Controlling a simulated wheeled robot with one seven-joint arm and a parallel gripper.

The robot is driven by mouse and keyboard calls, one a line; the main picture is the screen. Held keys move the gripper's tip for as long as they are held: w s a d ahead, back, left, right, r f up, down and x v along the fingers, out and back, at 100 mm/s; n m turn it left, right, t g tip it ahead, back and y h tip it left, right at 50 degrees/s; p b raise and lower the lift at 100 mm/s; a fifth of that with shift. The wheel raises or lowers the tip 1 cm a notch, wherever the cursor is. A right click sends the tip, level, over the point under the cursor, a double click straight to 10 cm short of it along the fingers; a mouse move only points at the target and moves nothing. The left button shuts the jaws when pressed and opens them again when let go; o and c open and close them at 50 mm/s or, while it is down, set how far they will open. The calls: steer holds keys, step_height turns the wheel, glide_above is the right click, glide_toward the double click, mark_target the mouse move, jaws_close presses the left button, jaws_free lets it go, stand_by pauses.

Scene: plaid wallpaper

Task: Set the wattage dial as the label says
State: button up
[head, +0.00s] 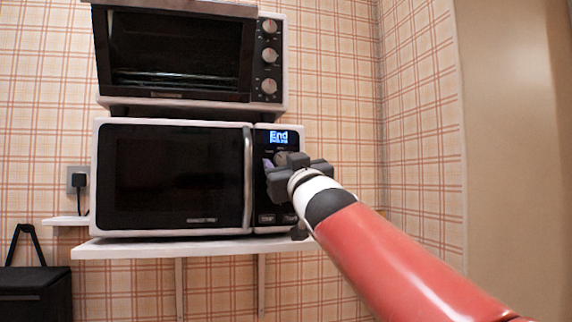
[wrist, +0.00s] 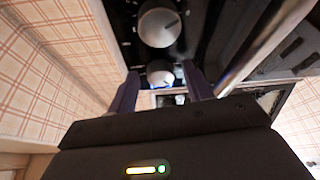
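The microwave (head: 170,180) has a black control panel with a lit blue display (head: 279,137) reading "End"; smaller text under it is unclear. In the wrist view, a large silver dial (wrist: 158,27) with a dark pointer line is at the top. A second, smaller-looking silver dial (wrist: 160,74) lies farther off, between my fingertips in the picture. I cannot read which is the wattage dial, and no readable wattage label shows. My gripper (head: 282,165) is in front of the panel, hiding much of it. Its fingers (wrist: 160,82) are apart, with gaps beside the farther dial.
The microwave's vertical door handle (head: 248,178) is just left of my gripper. Push buttons (head: 267,218) are below. A toaster oven (head: 180,50) with several knobs stands above. The white shelf (head: 180,246) supports the microwave. Free room lies to the right, before the wall.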

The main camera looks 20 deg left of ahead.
steer(key=c, duration=0.9)
steer(key=shift+f, duration=0.1)
steer(key=shift+b, duration=0.5)
